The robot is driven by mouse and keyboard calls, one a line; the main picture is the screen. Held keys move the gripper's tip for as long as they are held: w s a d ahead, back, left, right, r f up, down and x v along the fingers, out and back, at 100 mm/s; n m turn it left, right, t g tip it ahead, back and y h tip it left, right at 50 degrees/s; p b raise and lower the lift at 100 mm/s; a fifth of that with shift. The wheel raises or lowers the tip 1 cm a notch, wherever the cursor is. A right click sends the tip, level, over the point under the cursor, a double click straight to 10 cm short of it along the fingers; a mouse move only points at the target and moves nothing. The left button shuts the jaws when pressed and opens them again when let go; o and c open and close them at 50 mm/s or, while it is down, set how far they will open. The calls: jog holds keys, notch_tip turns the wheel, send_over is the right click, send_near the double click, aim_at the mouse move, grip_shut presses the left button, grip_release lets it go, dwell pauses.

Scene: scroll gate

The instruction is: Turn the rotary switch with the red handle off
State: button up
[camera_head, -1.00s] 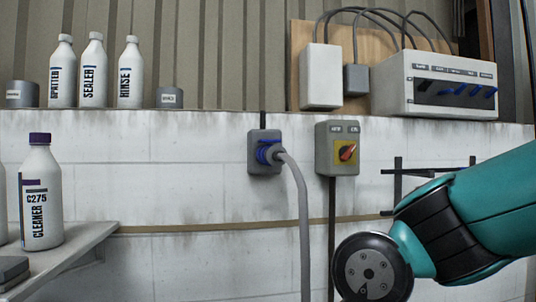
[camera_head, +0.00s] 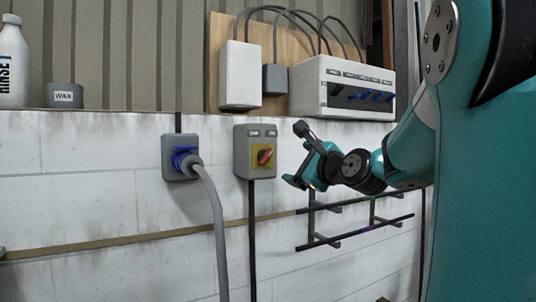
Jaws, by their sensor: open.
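The rotary switch is a grey box (camera_head: 243,160) on the white block wall, with a yellow plate and a red handle (camera_head: 264,156) on its front. The red handle is turned at a slant. My gripper (camera_head: 291,157) is to the right of the switch box, apart from it in the picture. Its jaws are open, with nothing seen between them. How far the jaws are from the handle in depth is hard to tell. Nothing covers the handle.
A grey socket with a blue plug (camera_head: 182,158) and a thick hanging cable is left of the switch. A black wall rack (camera_head: 355,232) is below my arm. A breaker panel (camera_head: 342,88) stands on the ledge above. A wax tin (camera_head: 65,96) is at left.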

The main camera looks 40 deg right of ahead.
aim_at(268, 157)
jog(key=p+x, duration=0.2)
jog(key=x, duration=0.3)
jog(key=p+x, duration=0.2)
jog(key=x, duration=0.4)
jog(key=p+x, duration=0.2)
jog(key=x, duration=0.4)
jog(key=shift+d+r, duration=0.3)
jog(key=c, duration=0.9)
